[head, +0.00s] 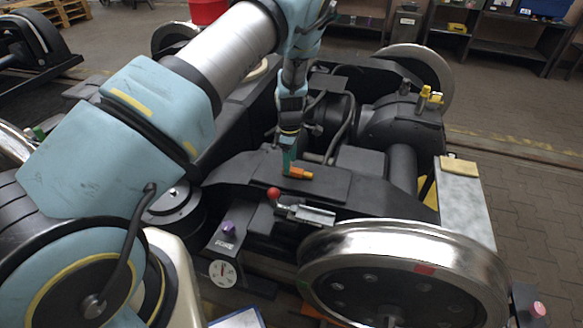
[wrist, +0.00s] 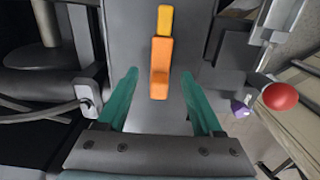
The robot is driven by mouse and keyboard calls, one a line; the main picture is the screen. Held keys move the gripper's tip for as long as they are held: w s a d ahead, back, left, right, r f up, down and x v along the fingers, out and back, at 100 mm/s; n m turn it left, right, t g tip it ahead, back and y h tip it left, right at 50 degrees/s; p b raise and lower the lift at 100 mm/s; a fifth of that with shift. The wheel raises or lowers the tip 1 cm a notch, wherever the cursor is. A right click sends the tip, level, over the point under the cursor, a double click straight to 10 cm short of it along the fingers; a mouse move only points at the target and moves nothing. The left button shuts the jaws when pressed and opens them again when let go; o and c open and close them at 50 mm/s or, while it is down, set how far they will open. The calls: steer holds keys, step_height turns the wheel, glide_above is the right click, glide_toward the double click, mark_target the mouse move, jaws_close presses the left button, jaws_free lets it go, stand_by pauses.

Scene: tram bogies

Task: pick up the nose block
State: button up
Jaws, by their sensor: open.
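The nose block, which I take to be the orange block (head: 299,173) with a narrower yellow end, lies on the dark flat top of the bogie frame (head: 250,180). It also shows in the wrist view (wrist: 160,62), with its yellow end pointing away from my gripper. My gripper (head: 289,161) points down at the block; in the wrist view its two green fingers (wrist: 159,76) are spread wide. The near part of the orange body lies between the fingertips, with a clear gap on each side. In the head view the fingers partly cover the block's left end.
A red ball knob (head: 273,193) on a lever stands close by, right of the fingers in the wrist view (wrist: 281,97). A purple knob (head: 228,228), a dial gauge (head: 223,273) and a large wheel (head: 400,275) are nearer. Hoses and a motor housing rise behind.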

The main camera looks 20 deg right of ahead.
steer(key=shift+f, duration=0.55)
jaws_close()
